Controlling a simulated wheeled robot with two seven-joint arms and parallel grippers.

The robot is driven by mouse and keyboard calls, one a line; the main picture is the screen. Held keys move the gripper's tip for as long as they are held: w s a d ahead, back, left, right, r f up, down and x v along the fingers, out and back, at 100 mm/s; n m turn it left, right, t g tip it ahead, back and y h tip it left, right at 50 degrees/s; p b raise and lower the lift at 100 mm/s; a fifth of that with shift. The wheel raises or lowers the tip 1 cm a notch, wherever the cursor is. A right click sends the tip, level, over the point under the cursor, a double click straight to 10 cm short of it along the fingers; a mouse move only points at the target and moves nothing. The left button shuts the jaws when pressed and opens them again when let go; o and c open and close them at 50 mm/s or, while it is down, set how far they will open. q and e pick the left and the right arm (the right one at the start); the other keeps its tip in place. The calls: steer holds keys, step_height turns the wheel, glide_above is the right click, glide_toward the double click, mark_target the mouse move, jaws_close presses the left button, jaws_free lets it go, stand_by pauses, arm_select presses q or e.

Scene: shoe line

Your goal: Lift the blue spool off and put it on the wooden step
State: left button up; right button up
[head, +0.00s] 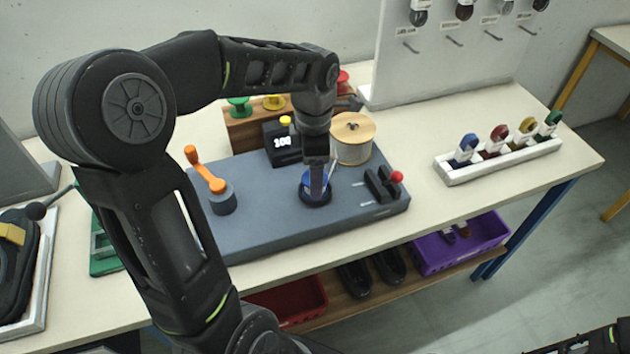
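The blue spool (307,183) sits on a dark round base on the grey machine deck (260,225). My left gripper (318,188) points straight down over it, and its fingers reach the spool and cover its middle. I cannot tell whether the fingers are closed on it or just around it. The wooden step (240,133) stands behind the deck, partly hidden by my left arm. It carries a green spool (238,106), a yellow spool (274,102) and a red spool (343,80). My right gripper is not in view; only a dark piece of my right arm shows at the bottom right corner.
A black counter box (281,150) and a large wooden-topped reel (352,140) stand close around my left gripper. An orange crank (207,172) is left, a red-knobbed lever (396,177) right. A white rack (500,161) holds coloured items further right. The table between is clear.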

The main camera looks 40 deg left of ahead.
arm_select(q)
steer(key=shift+f, duration=1.3)
steer(key=shift+c, duration=0.3)
jaws_close()
